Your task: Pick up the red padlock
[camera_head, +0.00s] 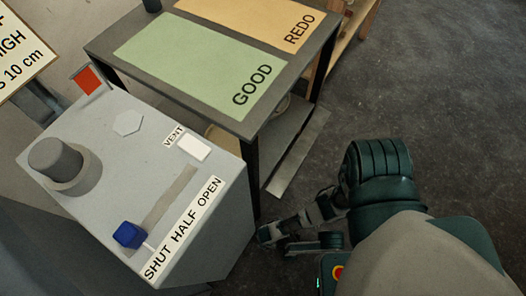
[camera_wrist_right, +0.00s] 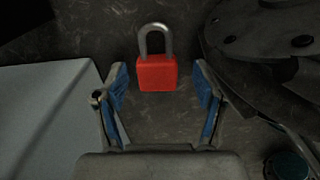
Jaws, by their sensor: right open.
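The red padlock (camera_wrist_right: 157,73) shows in the right wrist view, with its grey shackle pointing to the top of the picture. It is ahead of and between the two blue-padded fingers of my right gripper (camera_wrist_right: 162,95), with a gap on each side. My right gripper is open and empty. In the head view my right gripper (camera_head: 290,232) is low beside the grey box, partly hidden by my own arm. I cannot make out the padlock in the head view. My left gripper does not show.
A grey box (camera_head: 120,150) with a knob, a blue slider handle (camera_head: 130,235) and a "SHUT HALF OPEN" label stands at left. Behind it is a table with a green GOOD mat (camera_head: 190,75) and an orange REDO mat (camera_head: 260,18). The dark floor at right is clear.

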